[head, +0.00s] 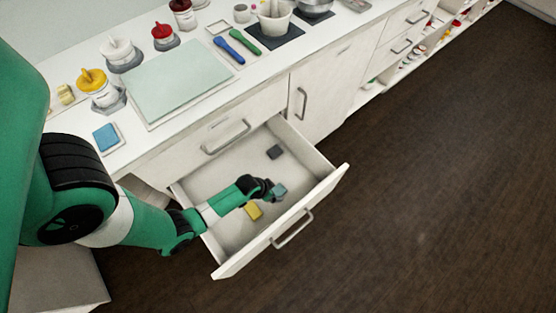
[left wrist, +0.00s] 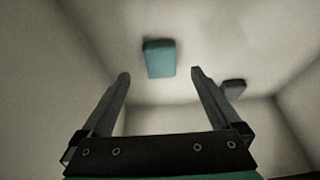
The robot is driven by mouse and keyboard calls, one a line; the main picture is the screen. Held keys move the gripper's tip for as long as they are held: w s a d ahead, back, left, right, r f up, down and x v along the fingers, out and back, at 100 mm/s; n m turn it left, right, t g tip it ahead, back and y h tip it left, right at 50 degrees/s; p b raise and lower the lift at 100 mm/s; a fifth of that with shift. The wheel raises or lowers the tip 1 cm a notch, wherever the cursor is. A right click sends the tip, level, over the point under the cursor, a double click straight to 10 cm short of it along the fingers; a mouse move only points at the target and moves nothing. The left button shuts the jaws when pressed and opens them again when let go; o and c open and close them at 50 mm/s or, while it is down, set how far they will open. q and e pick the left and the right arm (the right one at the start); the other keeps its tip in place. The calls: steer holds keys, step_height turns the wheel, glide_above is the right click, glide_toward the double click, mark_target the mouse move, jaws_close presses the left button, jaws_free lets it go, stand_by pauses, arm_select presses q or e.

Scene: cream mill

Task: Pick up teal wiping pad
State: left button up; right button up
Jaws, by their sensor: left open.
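The teal wiping pad (head: 280,191) lies in the open drawer (head: 228,232), close to the drawer's front panel. In the left wrist view the teal pad (left wrist: 159,59) is a small block on the pale drawer floor, ahead of and between the fingertips. My left gripper (head: 270,189) reaches down into the drawer next to the pad. In the left wrist view its two fingers (left wrist: 160,74) are spread apart with nothing held between them. My right gripper is in neither view.
A yellow pad (head: 253,211) and a dark grey pad (head: 274,152) also lie in the drawer; the grey one (left wrist: 234,87) shows in the wrist view. Drawer walls surround the gripper. A blue pad (head: 106,137) sits on the counter (head: 152,145), among jars and a pale board (head: 178,80).

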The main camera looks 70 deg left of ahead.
mark_target(278, 191)
arm_select(q)
steer(key=b+x, duration=0.4)
steer(key=x, duration=0.1)
steer(key=shift+w+a+f, duration=0.2)
steer(key=shift+w, duration=0.05)
steer(key=shift+r, duration=0.1)
steer(key=c, duration=1.4)
step_height(278, 191, up, 10)
steer(key=p, duration=0.8)
